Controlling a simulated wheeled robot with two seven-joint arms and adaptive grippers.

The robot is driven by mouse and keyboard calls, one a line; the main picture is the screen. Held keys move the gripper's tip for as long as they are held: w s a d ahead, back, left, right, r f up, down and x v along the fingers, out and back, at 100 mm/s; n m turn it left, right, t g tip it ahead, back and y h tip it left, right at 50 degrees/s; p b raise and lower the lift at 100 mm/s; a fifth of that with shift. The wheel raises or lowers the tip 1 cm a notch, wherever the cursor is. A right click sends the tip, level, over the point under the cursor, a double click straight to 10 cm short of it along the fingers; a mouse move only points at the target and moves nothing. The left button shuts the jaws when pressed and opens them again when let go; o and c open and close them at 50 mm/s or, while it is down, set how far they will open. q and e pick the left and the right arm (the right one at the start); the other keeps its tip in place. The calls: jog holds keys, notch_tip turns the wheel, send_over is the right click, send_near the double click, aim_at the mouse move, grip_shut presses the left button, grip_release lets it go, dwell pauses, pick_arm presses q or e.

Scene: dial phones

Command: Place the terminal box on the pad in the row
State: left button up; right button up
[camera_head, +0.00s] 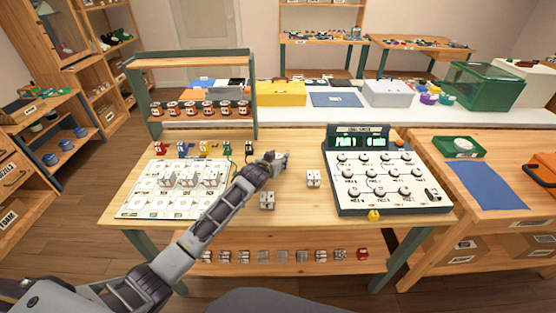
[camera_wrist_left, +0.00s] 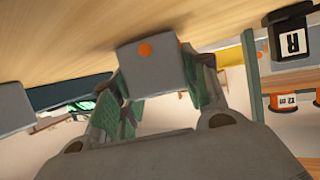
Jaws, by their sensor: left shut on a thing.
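My left gripper (camera_head: 275,160) is above the middle of the work table and shut on a terminal box. In the left wrist view the box is a grey block (camera_wrist_left: 153,70) with an orange dot, between the green-padded fingers (camera_wrist_left: 160,92). In the head view the gripper largely hides it. A white board (camera_head: 138,203) with rows of square pads lies at the table's left, left of my gripper. Several white boxes (camera_head: 189,179) stand in a row on it. Two more white boxes stand on bare table: one beside my forearm (camera_head: 267,200), one farther right (camera_head: 313,178). My right gripper is out of view.
A dial console (camera_head: 385,207) with a lit green display fills the table's right. A shelf (camera_head: 190,124) with orange-and-black jars rises at the back left. Small coloured pieces (camera_head: 205,147) line up behind the board. Bare wood lies in the table's middle.

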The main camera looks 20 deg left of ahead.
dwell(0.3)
pick_arm(q)
jog(key=o, duration=1.1)
jog(key=shift+f, duration=0.1)
jog(key=shift+c, duration=0.2)
